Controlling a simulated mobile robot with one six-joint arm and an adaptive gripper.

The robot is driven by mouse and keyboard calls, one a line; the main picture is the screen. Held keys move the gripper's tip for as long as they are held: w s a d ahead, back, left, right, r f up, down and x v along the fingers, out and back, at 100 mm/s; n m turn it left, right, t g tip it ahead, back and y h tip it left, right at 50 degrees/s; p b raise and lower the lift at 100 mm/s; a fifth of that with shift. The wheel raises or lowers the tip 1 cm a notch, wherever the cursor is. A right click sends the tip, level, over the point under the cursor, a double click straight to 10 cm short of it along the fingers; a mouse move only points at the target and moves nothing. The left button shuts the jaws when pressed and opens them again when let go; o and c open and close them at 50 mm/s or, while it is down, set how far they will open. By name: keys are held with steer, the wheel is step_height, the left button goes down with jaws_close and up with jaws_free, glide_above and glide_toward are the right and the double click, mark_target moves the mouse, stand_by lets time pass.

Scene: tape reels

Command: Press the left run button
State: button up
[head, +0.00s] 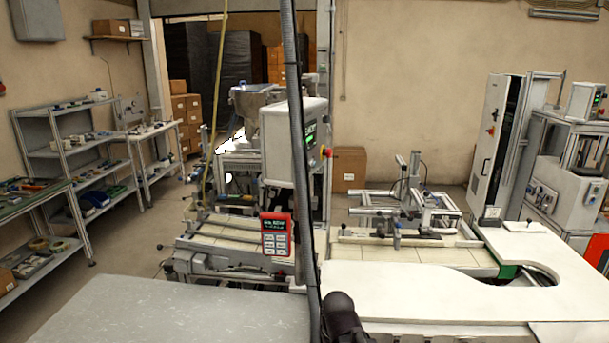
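I cannot make out a button labelled run at this size. A grey control box (284,145) with a green display (310,138) and a red button (323,151) stands at the middle machine. Below it hangs a red keypad unit (276,235) with a small display and several pale keys. At the far right a white box (585,101) carries another green display and small buttons. A dark rounded part (341,318) at the bottom centre may belong to my arm. I see no gripper fingers.
A dark vertical pole or hose (299,150) crosses the view in front of the middle machine. A white table (420,292) with a curved cut-out lies at right, a grey surface (190,310) at lower left. Shelves (75,160) line the left wall. Floor shows between shelves and machine.

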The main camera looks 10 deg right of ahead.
jaws_close()
stand_by(1.0)
